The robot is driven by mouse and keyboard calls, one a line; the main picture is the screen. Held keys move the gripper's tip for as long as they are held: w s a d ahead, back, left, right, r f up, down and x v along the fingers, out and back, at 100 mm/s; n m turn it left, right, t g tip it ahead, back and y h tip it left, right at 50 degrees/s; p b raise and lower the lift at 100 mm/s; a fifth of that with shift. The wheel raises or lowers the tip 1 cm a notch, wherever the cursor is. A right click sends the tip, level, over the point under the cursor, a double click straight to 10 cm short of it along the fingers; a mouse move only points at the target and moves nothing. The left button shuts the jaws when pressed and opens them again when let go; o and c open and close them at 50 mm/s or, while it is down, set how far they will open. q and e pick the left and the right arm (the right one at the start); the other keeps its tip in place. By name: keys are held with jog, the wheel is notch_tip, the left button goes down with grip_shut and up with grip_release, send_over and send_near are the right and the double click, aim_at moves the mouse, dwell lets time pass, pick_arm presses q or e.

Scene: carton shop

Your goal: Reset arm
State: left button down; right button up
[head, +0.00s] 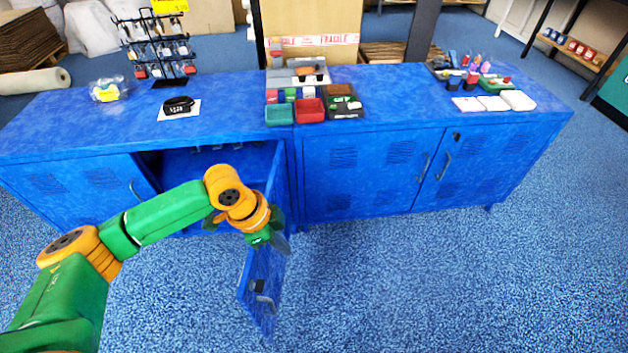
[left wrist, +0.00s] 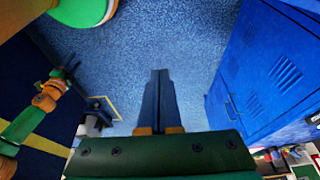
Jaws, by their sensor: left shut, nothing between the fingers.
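My left arm reaches in from the left in the head view. Its left gripper (head: 280,240) is beside the open blue cabinet door (head: 258,283), whose upper part it partly hides. I cannot tell whether it touches the door. In the left wrist view the two dark fingers (left wrist: 160,78) lie together with nothing between them. The open cabinet (head: 215,160) shows a blue inside behind my arm, partly hidden. A green and orange arm link, apparently mine, shows at the left of the left wrist view.
The closed right cabinet (head: 380,175) has two doors with handles. On top are a black item on a white sheet (head: 178,108), a display rack (head: 160,50), a red tray (head: 309,110), a green tray (head: 279,115) and white pads (head: 494,103). Blue floor (head: 450,280) at front right is free.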

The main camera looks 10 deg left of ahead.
pick_arm(q)
jog(key=s+d+f+n+t+h, duration=0.1)
jog(key=s+d+f+n+t, duration=0.1)
jog(key=s+d+f, duration=0.35)
jog(key=s+a+f+n+y, duration=0.1)
jog(key=s+a+n+y, duration=0.4)
jog(key=s+a+n, duration=0.45)
notch_tip(320, 180, down, 15)
jog(key=s+g+p, duration=0.1)
jog(key=s+p, duration=0.1)
jog(key=p, duration=0.1)
jog(key=s+a+f+p, duration=0.1)
jog(key=s+f, duration=0.2)
jog(key=s, duration=0.3)
jog(key=s+a+f+g+p, duration=0.1)
jog(key=s+f, duration=0.3)
jog(key=s, duration=0.2)
